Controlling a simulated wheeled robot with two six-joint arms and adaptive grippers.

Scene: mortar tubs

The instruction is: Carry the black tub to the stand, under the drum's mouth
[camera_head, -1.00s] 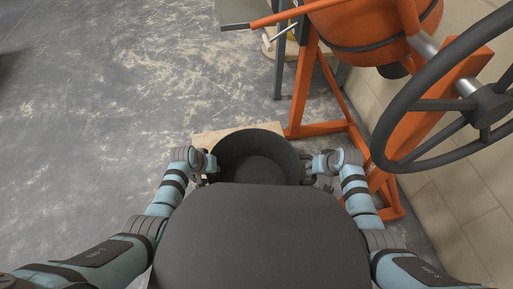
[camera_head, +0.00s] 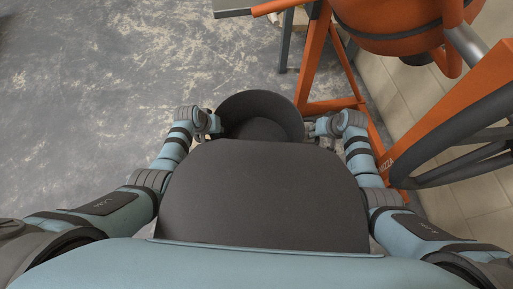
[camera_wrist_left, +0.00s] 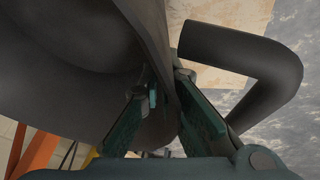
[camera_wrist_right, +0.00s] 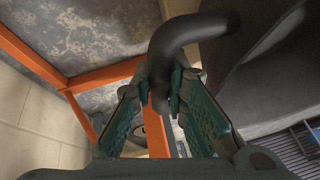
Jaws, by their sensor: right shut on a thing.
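The black tub (camera_head: 258,116) is in front of me in the head view, between my two grippers, its near side hidden by my own body. My left gripper (camera_head: 213,124) is at its left side. In the left wrist view the fingers (camera_wrist_left: 165,88) straddle the tub's wall, beside a loop handle (camera_wrist_left: 285,70); whether they press on it is unclear. My right gripper (camera_head: 312,129) is at the right side, shut on the tub's handle (camera_wrist_right: 185,35). The orange drum (camera_head: 395,22) is at upper right; its mouth is not clearly visible. I cannot identify the stand.
The mixer's orange frame (camera_head: 316,50) stands close beyond and right of the tub. A dark wheel (camera_head: 450,130) and a tiled wall (camera_head: 395,85) are at right. A pale board (camera_wrist_left: 228,35) lies below the tub in the left wrist view. Grey floor (camera_head: 100,80) at left is clear.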

